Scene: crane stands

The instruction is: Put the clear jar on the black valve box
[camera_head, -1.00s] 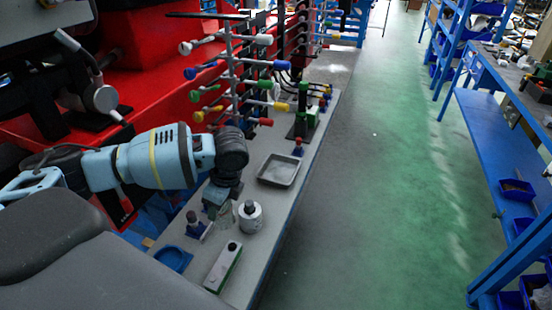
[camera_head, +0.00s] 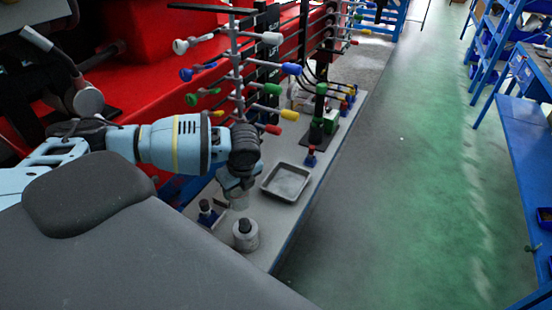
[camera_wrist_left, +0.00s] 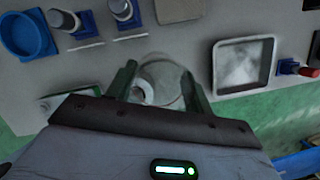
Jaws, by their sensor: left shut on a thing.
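The clear jar (camera_wrist_left: 168,76) is see-through and hard to make out; it sits between the two green fingers of my left gripper (camera_wrist_left: 163,82) in the left wrist view. In the head view the left gripper (camera_head: 237,186) is over the bench, shut on the jar (camera_head: 239,202), whose lower part looks close to the bench top. I cannot tell whether it is clear of it. A dark box-like part (camera_head: 317,131) beside a green block farther along the bench may be the black valve box; I cannot be sure. My right gripper is not in view.
A small blue stand (camera_head: 207,215) is left of the jar. A rack with coloured knobs (camera_head: 237,75) rises along the left side.

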